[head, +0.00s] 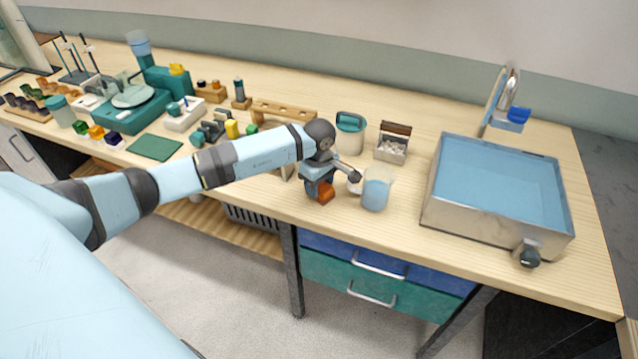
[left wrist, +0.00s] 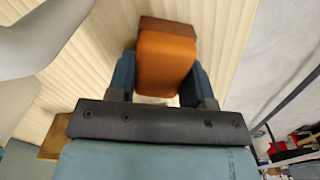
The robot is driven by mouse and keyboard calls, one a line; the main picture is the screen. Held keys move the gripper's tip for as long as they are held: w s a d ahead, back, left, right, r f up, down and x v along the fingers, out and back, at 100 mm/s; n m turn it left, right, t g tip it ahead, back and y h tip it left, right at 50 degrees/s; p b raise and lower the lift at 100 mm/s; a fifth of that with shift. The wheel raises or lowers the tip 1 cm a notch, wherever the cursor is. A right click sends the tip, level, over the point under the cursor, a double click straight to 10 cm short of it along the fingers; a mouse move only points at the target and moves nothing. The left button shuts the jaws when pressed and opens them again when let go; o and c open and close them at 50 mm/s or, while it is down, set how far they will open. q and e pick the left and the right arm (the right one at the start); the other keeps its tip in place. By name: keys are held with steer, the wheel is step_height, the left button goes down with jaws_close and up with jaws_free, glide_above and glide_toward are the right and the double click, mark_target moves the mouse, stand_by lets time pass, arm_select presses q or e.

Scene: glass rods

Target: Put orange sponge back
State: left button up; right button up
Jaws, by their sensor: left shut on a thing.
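The orange sponge (head: 325,193) is held in my left gripper (head: 318,186) just above the front part of the wooden bench top. In the left wrist view the sponge (left wrist: 166,62) sits between the two blue fingers of the gripper (left wrist: 158,85), which touch its sides. The sponge has a darker brown far end. A light blue jug (head: 377,188) stands on the bench just right of the gripper. My right gripper does not show.
A metal sink basin (head: 500,185) with a tap fills the bench's right side. A teal-lidded container (head: 350,132) and a small caddy (head: 393,146) stand behind the jug. A wooden rack (head: 283,110) and several tools stand to the left. The bench's front edge is close below the sponge.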

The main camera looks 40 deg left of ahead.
arm_select(q)
steer(key=shift+r, duration=0.1)
steer(key=o, duration=0.9)
steer(key=shift+f, duration=0.2)
